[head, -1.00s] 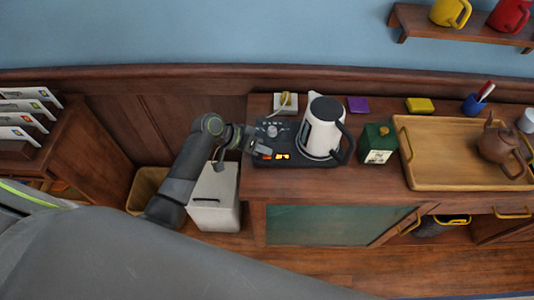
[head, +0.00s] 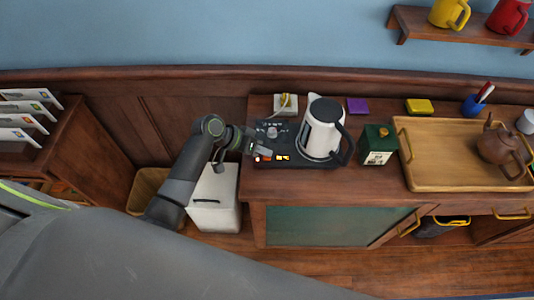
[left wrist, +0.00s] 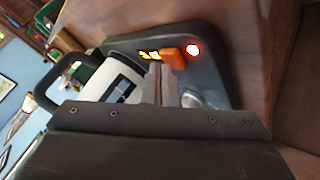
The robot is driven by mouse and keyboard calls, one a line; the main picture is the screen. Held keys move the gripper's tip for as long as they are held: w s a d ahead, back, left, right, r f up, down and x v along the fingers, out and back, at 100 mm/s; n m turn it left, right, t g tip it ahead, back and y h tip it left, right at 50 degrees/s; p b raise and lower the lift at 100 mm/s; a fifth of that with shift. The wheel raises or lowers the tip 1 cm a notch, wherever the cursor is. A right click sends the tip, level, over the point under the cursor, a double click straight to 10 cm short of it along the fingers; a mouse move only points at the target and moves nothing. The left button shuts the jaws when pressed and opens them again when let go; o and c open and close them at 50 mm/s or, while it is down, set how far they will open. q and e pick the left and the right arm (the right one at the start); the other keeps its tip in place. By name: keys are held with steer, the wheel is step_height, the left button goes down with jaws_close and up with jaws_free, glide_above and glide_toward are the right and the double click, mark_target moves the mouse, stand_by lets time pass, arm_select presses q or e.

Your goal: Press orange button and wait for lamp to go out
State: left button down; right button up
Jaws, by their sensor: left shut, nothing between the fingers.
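The kettle base (head: 285,128) is a dark panel on the wooden cabinet, with a white and black kettle (head: 321,128) standing on its right part. The orange button (left wrist: 172,55) is a raised block on the panel in the left wrist view. Beside it a round lamp (left wrist: 193,49) glows red. A small lit yellow display (left wrist: 149,55) is on the button's other side. My left gripper (head: 262,149) is shut and empty, low over the panel's front left. Its fingertips (left wrist: 161,72) are close to the button; I cannot tell whether they touch. My right gripper is out of view.
A grey knob (left wrist: 191,98) is on the panel. A green box (head: 378,145) and a wooden tray (head: 450,185) with a brown teapot (head: 498,145) stand right of the kettle. A white bin (head: 214,198) is on the floor, left of the cabinet.

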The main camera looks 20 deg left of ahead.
mark_target(263, 157)
arm_select(q)
steer(key=shift+r+p, duration=0.35)
steer(key=shift+r, duration=0.2)
step_height(263, 157, up, 5)
steer(key=p, duration=0.5)
steer(key=shift+r, duration=0.1)
stand_by(0.6)
